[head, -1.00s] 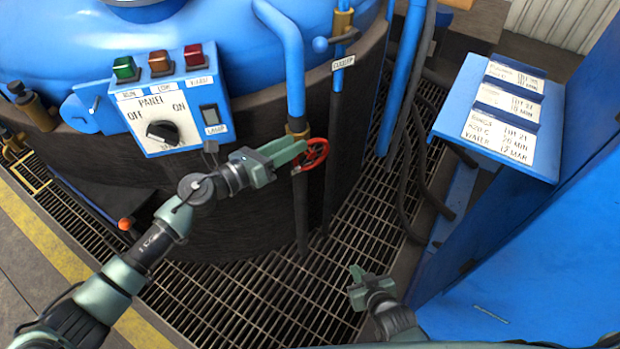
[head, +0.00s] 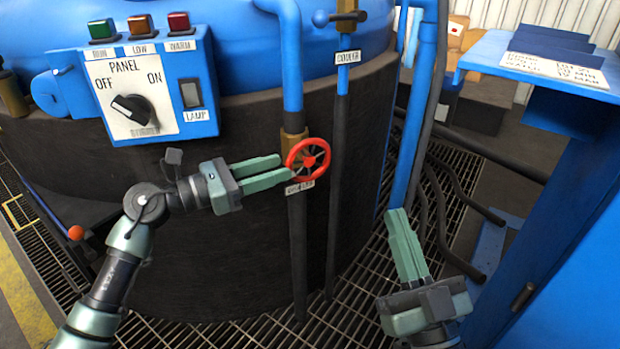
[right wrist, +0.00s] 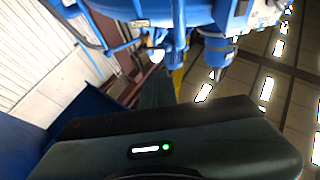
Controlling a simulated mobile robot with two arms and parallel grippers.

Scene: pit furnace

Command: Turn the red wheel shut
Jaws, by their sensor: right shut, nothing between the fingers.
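The red wheel (head: 307,159) is a small spoked handwheel on a brass valve of the vertical blue pipe, in the head view's middle. A white label sits just below it, partly covered. My left gripper (head: 286,165) comes in from the left with its two green fingers apart, tips at the wheel's left rim. I cannot tell whether they touch the rim. My right gripper (head: 398,212) is shut and empty, pointing up, right of the wheel and apart from it. The right wrist view does not clearly show the wheel.
A control panel (head: 125,75) with a knob and lamps is at the upper left. A blue stand (head: 545,60) with labels is at the right. Hoses and floor grating lie between.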

